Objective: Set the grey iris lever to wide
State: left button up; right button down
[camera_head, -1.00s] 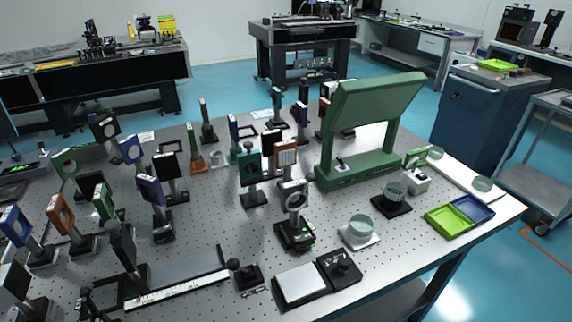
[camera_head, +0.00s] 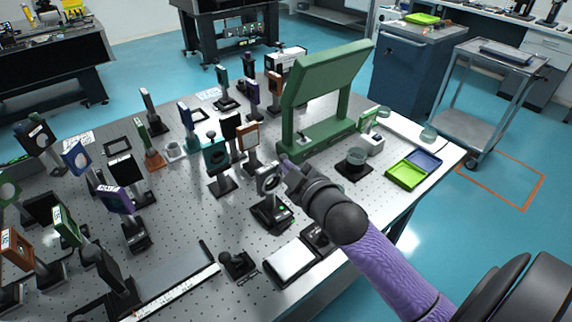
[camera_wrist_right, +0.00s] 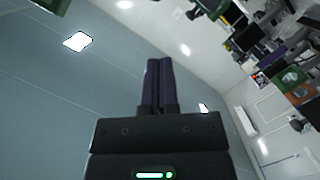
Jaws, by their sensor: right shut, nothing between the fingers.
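A grey ring-shaped mount (camera_head: 268,181), which looks like the iris, stands upright on a black base with a small green light. Its lever is too small to make out in the head view. My right gripper (camera_head: 286,163) is just right of the ring, at its upper edge in the picture. Whether it touches the ring I cannot tell. In the right wrist view the two dark fingers (camera_wrist_right: 158,85) are together, shut and empty. That view looks towards walls and ceiling and does not show the iris. My left gripper is not in view.
A large green frame (camera_head: 315,100) stands behind the gripper. A black knob box (camera_head: 318,237) and a flat plate (camera_head: 290,260) lie in front. Green (camera_head: 404,174) and blue trays are at the right edge.

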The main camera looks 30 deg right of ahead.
aim_at(287, 157)
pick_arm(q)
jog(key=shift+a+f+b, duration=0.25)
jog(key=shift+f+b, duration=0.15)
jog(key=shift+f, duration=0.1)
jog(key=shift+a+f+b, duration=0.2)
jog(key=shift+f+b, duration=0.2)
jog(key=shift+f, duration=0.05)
pick_arm(e)
jog(key=w+f, duration=0.1)
jog(key=w+d+f, duration=0.1)
jog(key=w, duration=0.1)
jog(key=w+d, duration=0.1)
jog(key=shift+w+d+f, duration=0.1)
jog(key=shift+w+f, duration=0.1)
jog(key=shift+f, duration=0.2)
pick_arm(q)
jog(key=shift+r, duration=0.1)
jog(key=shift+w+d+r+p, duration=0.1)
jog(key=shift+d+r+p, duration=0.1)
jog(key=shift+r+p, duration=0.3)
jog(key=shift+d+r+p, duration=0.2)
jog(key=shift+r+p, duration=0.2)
jog(key=shift+p, duration=0.1)
pick_arm(e)
jog(key=shift+d+f+m+y, duration=0.15)
jog(key=shift+d+m, duration=0.25)
jog(key=shift+m, duration=0.1)
jog(key=shift+d+f+m+y, duration=0.1)
jog(key=shift+d+m+y, duration=0.05)
jog(key=shift+d+m, duration=0.3)
